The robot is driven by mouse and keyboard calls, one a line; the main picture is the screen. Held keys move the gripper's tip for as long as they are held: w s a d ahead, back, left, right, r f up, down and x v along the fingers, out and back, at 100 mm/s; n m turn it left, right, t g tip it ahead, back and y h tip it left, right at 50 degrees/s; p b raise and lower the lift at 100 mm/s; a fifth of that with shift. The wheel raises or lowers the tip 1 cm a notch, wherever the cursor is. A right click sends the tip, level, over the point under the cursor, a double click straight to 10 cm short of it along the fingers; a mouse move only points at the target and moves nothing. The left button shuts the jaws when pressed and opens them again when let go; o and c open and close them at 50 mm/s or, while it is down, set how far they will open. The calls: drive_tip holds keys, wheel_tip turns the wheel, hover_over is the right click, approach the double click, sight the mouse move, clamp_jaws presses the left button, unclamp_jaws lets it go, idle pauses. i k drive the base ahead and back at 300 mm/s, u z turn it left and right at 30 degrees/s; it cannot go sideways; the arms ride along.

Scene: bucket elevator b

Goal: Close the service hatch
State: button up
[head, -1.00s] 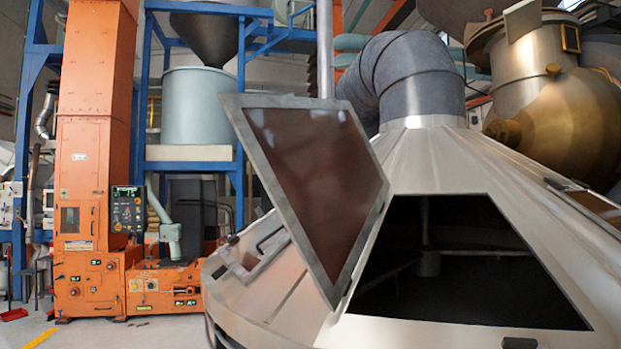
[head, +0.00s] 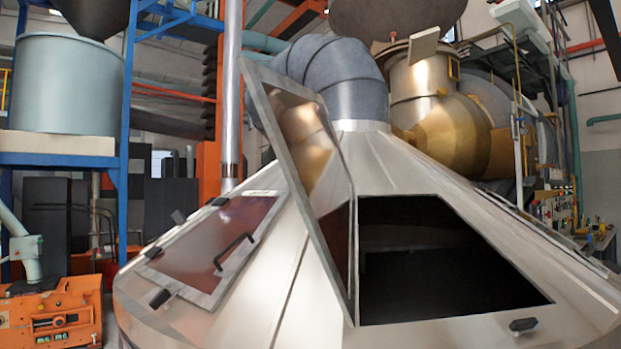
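The service hatch (head: 305,150) is a metal-framed panel with a dark reddish, glossy pane. It stands swung open, hinged along the left edge of a dark opening (head: 440,265) in a large silver cone-shaped housing (head: 265,305). The opening is uncovered and its inside is mostly black. A small dark latch (head: 522,325) sits on the housing below the opening's lower right corner. My gripper does not show in the head view.
A second, shut hatch (head: 215,240) with a black handle lies left of the open one. A grey bent duct (head: 335,75) rises from the cone's top. Orange machinery (head: 50,315) and a blue frame (head: 125,130) stand at left; a brass-coloured vessel (head: 455,135) is behind.

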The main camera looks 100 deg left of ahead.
sight(301, 116)
drive_tip(key=u, duration=3)
drive_tip(key=i, duration=1)
drive_tip(key=z, duration=1.8)
